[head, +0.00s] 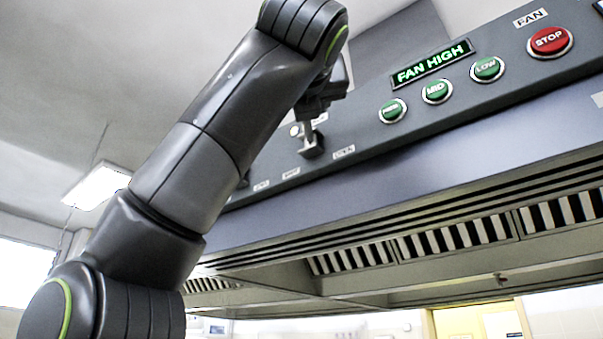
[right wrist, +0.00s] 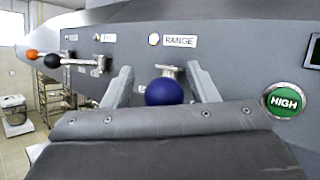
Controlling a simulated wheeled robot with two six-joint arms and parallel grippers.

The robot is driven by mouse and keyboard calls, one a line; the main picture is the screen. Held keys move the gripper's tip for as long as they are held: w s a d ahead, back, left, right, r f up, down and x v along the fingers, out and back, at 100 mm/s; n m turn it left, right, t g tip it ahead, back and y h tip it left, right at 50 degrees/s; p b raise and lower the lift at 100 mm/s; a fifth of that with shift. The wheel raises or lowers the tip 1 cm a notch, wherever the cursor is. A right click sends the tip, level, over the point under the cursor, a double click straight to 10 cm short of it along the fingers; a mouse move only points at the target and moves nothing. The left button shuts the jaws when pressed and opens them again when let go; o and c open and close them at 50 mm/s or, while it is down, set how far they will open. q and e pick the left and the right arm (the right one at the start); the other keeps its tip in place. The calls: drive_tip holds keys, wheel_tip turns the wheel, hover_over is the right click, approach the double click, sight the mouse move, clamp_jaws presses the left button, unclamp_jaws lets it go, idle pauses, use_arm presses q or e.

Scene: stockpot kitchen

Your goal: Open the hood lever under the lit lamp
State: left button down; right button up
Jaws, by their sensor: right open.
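A lever with a blue ball knob (right wrist: 165,92) sticks out from the hood panel under the RANGE label (right wrist: 180,41) in the right wrist view. A small round lamp (right wrist: 154,39) beside that label looks pale and bright; it also shows in the head view (head: 295,130). My right gripper (right wrist: 160,70) is open, with one finger on each side of the blue knob; I cannot tell whether they touch it. In the head view my right gripper (head: 318,107) is at the lever's metal mount (head: 312,147), and the knob is hidden. My left gripper is not in view.
Levers with an orange knob (right wrist: 31,54) and a black knob (right wrist: 51,61) stand farther left. The green HIGH button (right wrist: 285,101) is close on the right. A FAN HIGH display (head: 432,62) and red STOP button (head: 550,40) are farther right. Hood filters (head: 455,238) lie below.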

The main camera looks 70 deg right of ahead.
drive_tip(key=b+v, duration=0.5)
drive_tip(key=v, duration=1.2)
drive_tip(key=shift+s, duration=0.2)
